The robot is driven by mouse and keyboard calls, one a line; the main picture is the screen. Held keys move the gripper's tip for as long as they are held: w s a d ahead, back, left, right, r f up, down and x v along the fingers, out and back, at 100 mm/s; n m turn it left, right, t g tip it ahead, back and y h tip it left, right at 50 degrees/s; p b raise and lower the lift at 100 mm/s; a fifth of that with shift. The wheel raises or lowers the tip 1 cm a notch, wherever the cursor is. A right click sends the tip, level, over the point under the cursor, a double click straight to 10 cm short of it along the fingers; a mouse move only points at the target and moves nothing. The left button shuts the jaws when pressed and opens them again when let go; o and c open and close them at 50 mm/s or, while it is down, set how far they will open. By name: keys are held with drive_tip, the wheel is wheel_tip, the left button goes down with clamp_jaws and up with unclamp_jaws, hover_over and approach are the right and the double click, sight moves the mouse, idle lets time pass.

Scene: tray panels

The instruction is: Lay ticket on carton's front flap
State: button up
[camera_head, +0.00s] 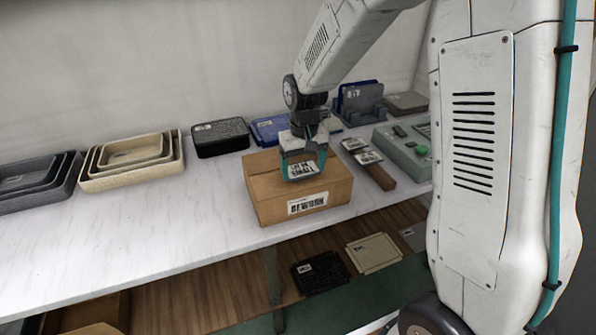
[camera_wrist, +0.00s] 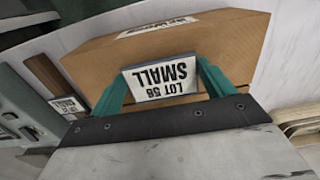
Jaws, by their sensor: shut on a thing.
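The carton (camera_head: 264,205) is a closed brown box on the white shelf, with a printed barcode label (camera_head: 307,203) on its front face. It also shows in the wrist view (camera_wrist: 235,35). My gripper (camera_head: 303,173) is above the carton's top, pointing down, with teal fingers.
Nested beige trays (camera_head: 172,166) and grey trays (camera_head: 70,183) stand to the left. A black tray (camera_head: 220,138) and blue tray (camera_head: 270,129) are behind. A grey-green panel with a green button (camera_head: 408,157) is at right. Shelf left of the carton is clear.

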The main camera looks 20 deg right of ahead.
drive_tip(key=shift+f, duration=0.6)
drive_tip(key=shift+s+f, duration=0.1)
drive_tip(key=shift+f, duration=0.05)
